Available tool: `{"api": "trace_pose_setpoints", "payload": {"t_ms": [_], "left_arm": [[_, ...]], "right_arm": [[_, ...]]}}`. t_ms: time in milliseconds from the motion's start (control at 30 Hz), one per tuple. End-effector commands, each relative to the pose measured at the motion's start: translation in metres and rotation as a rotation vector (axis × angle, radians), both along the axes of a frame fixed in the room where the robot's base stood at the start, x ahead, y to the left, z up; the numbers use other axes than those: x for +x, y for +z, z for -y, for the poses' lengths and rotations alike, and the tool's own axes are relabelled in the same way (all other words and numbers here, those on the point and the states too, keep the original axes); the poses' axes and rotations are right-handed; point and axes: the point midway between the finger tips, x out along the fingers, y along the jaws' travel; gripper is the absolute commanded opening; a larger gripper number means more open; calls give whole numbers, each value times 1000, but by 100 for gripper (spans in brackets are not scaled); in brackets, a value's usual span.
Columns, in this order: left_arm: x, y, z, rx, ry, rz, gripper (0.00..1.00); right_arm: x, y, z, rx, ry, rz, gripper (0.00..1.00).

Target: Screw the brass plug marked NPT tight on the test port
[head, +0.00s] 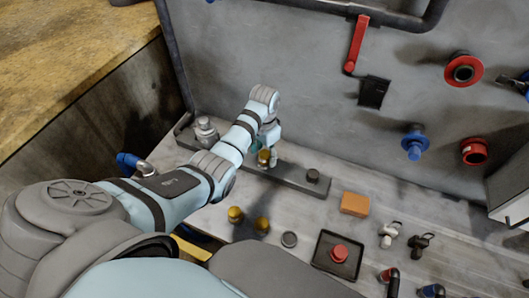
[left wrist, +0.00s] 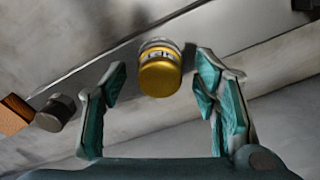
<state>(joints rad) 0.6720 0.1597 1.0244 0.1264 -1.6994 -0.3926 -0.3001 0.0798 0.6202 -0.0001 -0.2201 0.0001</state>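A brass plug (left wrist: 160,75) sits on a pale fitting on the grey bar (left wrist: 110,85). It has dark marks on its collar that I cannot read for sure. In the head view the brass plug (head: 264,157) stands on the bar (head: 290,175), under my left gripper (head: 268,138). In the left wrist view my left gripper (left wrist: 160,88) is open, with one finger on each side of the plug and gaps between. Two more brass plugs, one (head: 235,214) and another (head: 262,225), stand on the table. My right gripper is not in view.
A dark knob (head: 312,176) is on the bar's right end. An orange block (head: 355,204), a red button (head: 339,253) on a dark plate, and small fittings (head: 390,233) are to the right. The grey wall panel (head: 300,60) with a red lever (head: 356,45) stands behind.

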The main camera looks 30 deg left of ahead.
Motion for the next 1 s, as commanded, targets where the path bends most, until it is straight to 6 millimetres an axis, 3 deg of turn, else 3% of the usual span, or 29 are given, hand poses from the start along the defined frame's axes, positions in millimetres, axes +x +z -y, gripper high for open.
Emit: {"api": "trace_pose_setpoints", "payload": {"t_ms": [400,1000], "left_arm": [[0,0,0,-1,25,-1,52],[1,0,1,0,1117,-1,52]], "right_arm": [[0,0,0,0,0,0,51],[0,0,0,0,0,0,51]]}}
